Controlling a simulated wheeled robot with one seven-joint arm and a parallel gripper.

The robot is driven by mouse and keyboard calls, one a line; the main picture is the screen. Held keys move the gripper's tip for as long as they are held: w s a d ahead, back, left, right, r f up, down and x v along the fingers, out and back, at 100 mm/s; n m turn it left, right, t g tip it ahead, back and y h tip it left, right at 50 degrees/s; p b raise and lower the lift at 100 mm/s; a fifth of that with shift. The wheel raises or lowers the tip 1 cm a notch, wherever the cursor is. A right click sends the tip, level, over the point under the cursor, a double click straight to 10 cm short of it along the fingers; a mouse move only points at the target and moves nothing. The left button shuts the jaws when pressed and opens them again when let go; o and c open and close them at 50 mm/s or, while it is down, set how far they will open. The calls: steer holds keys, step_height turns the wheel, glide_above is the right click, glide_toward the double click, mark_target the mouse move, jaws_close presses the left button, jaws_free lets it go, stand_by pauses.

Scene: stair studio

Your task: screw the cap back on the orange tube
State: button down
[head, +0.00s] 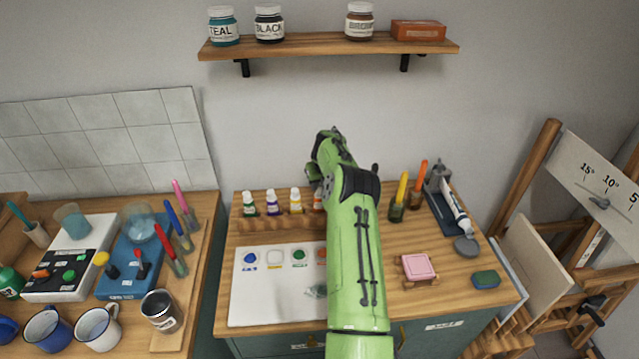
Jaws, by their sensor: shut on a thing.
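The orange tube (318,203) stands at the right end of the row of paint tubes on the wooden rack. Only a sliver of orange shows beside my arm. My gripper (315,183) points down at the top of this tube, mostly hidden behind my green arm. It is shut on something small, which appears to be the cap. The cap itself is hidden, so I cannot tell whether it touches the tube's neck or how it is tilted.
Green (249,205), purple (271,203) and yellow (295,202) tubes stand close on the left. A white palette (262,300) lies in front. A shelf (330,45) with jars hangs above.

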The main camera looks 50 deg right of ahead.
steer(key=shift+f+b, duration=0.65)
stand_by(1.1)
steer(key=c, duration=0.5)
jaws_free()
steer(key=shift+c, duration=0.2)
steer(key=shift+r, duration=0.1)
steer(key=shift+r+p, duration=2.35)
steer(key=shift+r, duration=1.2)
steer(key=shift+f, duration=0.1)
